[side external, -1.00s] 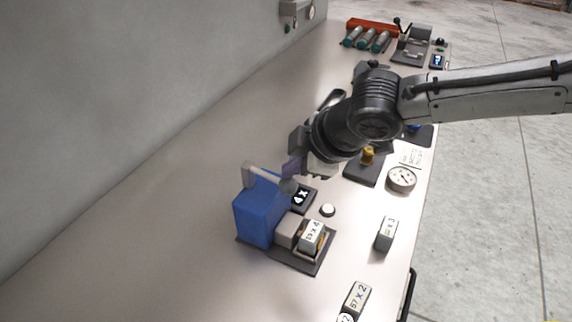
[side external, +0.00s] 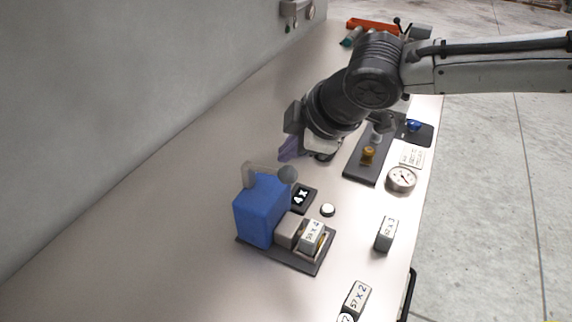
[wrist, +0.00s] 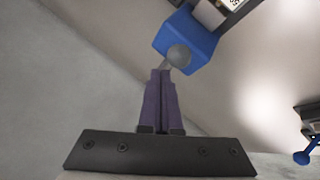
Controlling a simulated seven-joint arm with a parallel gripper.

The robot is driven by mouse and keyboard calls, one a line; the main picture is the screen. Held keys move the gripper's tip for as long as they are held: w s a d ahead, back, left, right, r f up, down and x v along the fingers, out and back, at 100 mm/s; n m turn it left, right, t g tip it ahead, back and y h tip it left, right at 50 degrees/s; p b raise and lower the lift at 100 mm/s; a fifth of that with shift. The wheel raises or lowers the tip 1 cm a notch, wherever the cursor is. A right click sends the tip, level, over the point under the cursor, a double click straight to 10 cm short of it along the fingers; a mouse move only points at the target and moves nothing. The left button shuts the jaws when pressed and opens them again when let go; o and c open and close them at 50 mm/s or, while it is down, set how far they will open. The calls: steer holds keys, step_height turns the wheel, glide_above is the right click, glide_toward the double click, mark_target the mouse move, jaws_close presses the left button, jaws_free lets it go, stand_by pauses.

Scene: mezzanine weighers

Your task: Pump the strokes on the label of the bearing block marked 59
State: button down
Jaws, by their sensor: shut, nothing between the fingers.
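The blue pump (side external: 258,216) stands on a dark base plate, with a grey lever across its top ending in a round grey knob (side external: 288,174). A block (side external: 314,236) sits at the plate's right end; its label ends in "x 4", and its first number is hard to read. In the wrist view the shut fingertips (wrist: 160,74) appear close to the knob (wrist: 179,56).
A round white button (side external: 328,210) is right of the display. Two labelled blocks, "x 3" (side external: 386,234) and "57 x 2" (side external: 355,299), stand near the right edge. The table's left is clear.

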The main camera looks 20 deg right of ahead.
mark_target(283, 167)
steer(key=shift+r, duration=0.25)
steer(key=shift+w+a+r, duration=0.1)
steer(key=shift+r, duration=0.7)
steer(key=shift+w+a+r, duration=0.15)
steer(key=shift+r, duration=0.65)
steer(key=shift+w+a+r, duration=0.1)
steer(key=shift+r, duration=0.7)
